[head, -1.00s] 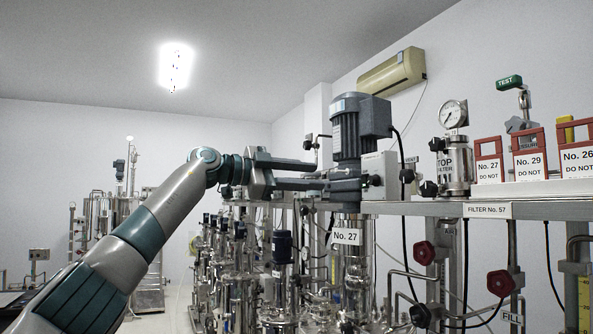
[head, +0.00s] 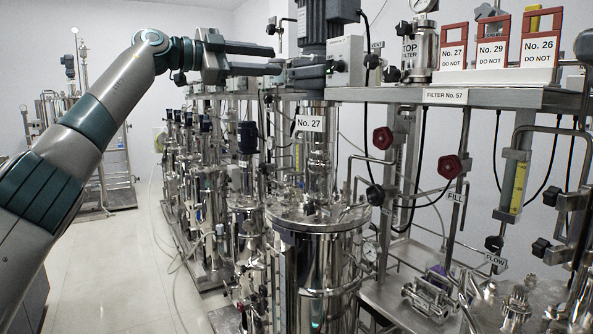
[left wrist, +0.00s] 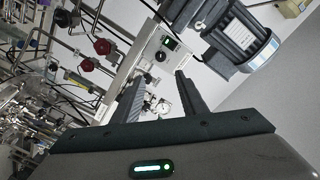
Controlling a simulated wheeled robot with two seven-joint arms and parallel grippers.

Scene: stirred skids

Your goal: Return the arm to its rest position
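My left arm (head: 85,125) reaches in from the left in the head view, raised and stretched out toward the equipment. Its gripper (head: 277,59) is open, with a clear gap between the two fingers and nothing held. The fingertips appear just left of the grey motor (head: 325,20) above the No. 27 vessel; whether they touch anything there cannot be told. In the left wrist view the two dark fingers of the gripper (left wrist: 161,76) are apart and empty, and the motor (left wrist: 240,35) lies beyond them. My right gripper is not in view.
The No. 27 vessel (head: 318,245) stands in the middle, with a skid of pipes, red knobs and gauges to its right. A metal shelf (head: 450,97) carries several red-framed number signs (head: 490,50). Open floor (head: 115,270) lies at lower left.

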